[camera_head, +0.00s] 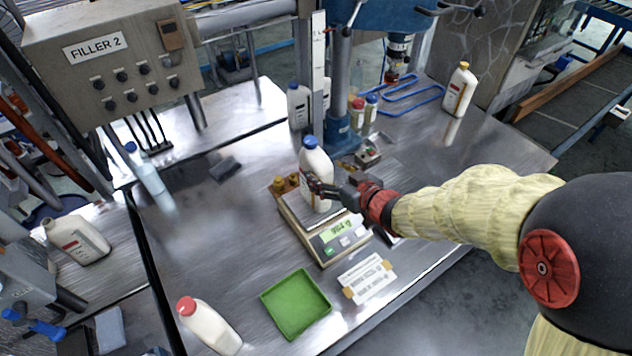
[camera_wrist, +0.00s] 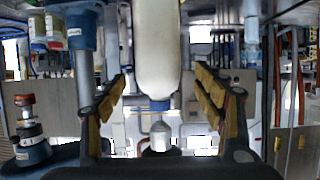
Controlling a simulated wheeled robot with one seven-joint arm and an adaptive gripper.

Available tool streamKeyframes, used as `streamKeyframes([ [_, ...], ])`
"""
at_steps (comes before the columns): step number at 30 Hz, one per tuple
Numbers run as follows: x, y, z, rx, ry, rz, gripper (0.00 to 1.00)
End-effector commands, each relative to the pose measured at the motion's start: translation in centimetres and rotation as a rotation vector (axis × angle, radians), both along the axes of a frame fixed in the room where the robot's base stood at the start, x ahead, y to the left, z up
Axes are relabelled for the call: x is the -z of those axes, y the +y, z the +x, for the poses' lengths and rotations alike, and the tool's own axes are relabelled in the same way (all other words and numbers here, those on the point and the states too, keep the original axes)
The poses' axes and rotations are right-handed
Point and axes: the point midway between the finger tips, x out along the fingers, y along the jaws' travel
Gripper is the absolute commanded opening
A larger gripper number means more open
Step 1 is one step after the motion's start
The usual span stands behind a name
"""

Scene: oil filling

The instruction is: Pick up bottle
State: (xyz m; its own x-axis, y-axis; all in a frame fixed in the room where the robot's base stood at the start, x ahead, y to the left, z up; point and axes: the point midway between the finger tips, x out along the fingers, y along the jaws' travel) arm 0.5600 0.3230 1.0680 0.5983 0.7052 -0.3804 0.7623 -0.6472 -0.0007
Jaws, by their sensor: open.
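A white bottle with a blue cap (camera_head: 316,168) stands upright on the weighing scale (camera_head: 331,243). My gripper (camera_head: 322,187) reaches in from the right at the bottle's side. In the wrist view the bottle (camera_wrist: 158,45) appears upside down, its blue cap low in the picture. The open fingers (camera_wrist: 160,95) lie on either side of it, with gaps between them and the bottle. Part of the bottle's lower front is hidden by the gripper in the head view.
A green tray (camera_head: 268,296) and a paper sheet (camera_head: 368,277) lie near the table's front edge. A red-capped bottle (camera_head: 208,326) is at front left, a yellow-capped one (camera_head: 460,90) at back right. The blue filler column (camera_head: 341,138) stands close behind the scale.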

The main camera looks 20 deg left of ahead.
Motion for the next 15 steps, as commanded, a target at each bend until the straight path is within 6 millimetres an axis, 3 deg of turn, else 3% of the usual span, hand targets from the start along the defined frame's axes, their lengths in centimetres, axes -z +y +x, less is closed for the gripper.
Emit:
streamKeyframes([
  [15,2.4,4.2,3.9,0.003,0.0,-0.002,0.68],
])
